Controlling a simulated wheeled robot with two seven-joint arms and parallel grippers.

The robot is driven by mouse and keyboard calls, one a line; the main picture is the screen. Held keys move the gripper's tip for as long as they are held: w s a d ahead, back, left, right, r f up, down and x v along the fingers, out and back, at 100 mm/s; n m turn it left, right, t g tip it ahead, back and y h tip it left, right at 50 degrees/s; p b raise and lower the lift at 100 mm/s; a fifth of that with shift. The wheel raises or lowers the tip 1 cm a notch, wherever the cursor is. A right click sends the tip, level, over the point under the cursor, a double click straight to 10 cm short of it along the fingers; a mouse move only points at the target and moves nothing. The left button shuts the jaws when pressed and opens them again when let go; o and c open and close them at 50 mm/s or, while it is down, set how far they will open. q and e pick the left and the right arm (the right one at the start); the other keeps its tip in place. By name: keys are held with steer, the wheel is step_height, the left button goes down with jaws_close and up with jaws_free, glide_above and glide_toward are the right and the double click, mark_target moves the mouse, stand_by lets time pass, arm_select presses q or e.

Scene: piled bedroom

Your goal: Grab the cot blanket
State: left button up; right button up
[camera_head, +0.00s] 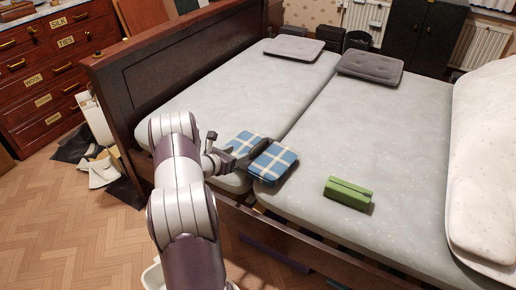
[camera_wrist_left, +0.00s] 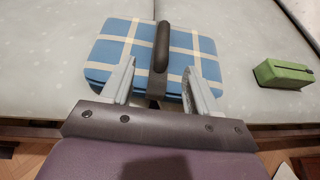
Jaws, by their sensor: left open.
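The cot blanket, taken as the folded blue-and-white checked cloth (camera_head: 272,165), lies near the front edge of the grey bed, by the gap between the two mattresses. It also shows in the left wrist view (camera_wrist_left: 104,52), straight ahead. My left gripper (camera_head: 243,157) is at its near side, with its fingers apart. In the left wrist view the two pale fingers (camera_wrist_left: 160,78) reach over the blanket's near edge, one to each side of a dark rounded bar that hides part of the cloth. I cannot tell whether they touch it. My right gripper is not in view.
A green box-shaped case (camera_head: 348,192) lies on the mattress right of the blanket. Two grey cushions (camera_head: 294,49) (camera_head: 370,66) are at the far end. The dark wooden bed rail (camera_head: 275,232) runs along the front. A white padded piece (camera_head: 482,190) lies at the right.

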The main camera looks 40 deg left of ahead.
mark_target(257, 145)
arm_select(q)
steer(key=x, duration=0.6)
steer(key=b+x, duration=0.1)
steer(key=x, duration=0.5)
steer(key=shift+d+r, duration=0.2)
steer(key=shift+d, duration=0.05)
steer(key=shift+r, duration=0.1)
jaws_close()
